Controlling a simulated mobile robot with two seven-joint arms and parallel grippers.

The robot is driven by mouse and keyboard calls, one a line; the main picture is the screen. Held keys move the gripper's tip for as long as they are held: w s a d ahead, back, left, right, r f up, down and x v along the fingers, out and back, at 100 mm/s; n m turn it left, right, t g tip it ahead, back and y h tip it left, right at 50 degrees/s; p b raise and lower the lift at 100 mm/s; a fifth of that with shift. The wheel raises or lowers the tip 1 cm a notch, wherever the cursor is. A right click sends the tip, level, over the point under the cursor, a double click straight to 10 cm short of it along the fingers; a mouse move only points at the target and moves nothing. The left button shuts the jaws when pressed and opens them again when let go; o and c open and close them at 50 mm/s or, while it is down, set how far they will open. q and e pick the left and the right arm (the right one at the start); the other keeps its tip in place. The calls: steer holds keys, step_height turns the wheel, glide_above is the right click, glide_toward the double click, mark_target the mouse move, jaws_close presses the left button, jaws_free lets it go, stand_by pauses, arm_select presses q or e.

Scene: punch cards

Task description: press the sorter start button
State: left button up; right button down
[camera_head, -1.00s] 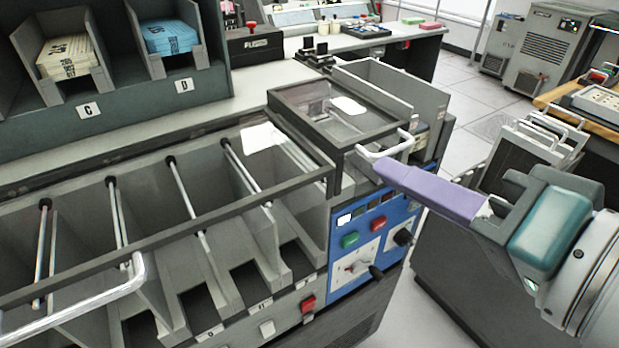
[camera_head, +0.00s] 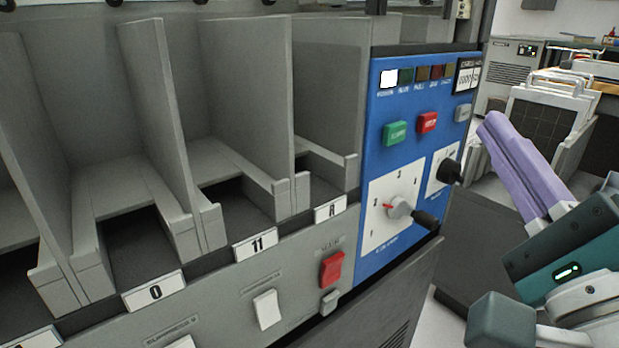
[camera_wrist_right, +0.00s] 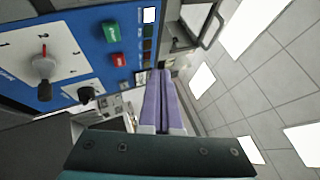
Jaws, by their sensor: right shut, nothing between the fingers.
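The sorter's blue control panel (camera_head: 375,150) fills the middle right of the head view. On it are a green button (camera_head: 396,132) and a red button (camera_head: 427,122), side by side below a row of indicator lamps; the leftmost lamp is lit white. I cannot read the button labels with certainty. In the right wrist view the green button (camera_wrist_right: 112,12) and red button (camera_wrist_right: 118,60) also show. My right gripper (camera_head: 490,125) has purple fingers, shut and empty, to the right of the panel and apart from both buttons. My left gripper is out of view.
A dial (camera_head: 400,206) with a black handle and a black knob (camera_head: 447,172) stick out of the panel below the buttons. A red switch (camera_head: 332,268) sits lower left. Grey card pockets (camera_head: 240,110) line the left. A rack (camera_head: 550,110) stands behind my right gripper.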

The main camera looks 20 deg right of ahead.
mark_target(395, 133)
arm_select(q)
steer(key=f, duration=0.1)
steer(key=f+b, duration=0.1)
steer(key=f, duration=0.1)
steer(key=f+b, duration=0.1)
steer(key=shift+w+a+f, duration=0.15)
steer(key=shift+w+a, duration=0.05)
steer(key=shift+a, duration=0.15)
arm_select(e)
steer(key=f+m+h, duration=0.1)
steer(key=d+f+m+h, duration=0.1)
steer(key=f+h, duration=0.1)
steer(key=shift+s+d+f+m, duration=0.25)
steer(key=shift+s+f+m, duration=0.05)
steer(key=shift+f+m, duration=0.1)
arm_select(q)
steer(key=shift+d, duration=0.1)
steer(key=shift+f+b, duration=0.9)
steer(key=shift+b, duration=0.25)
arm_select(e)
steer(key=w+a, duration=0.3)
steer(key=w, duration=0.5)
steer(key=shift+a, duration=0.2)
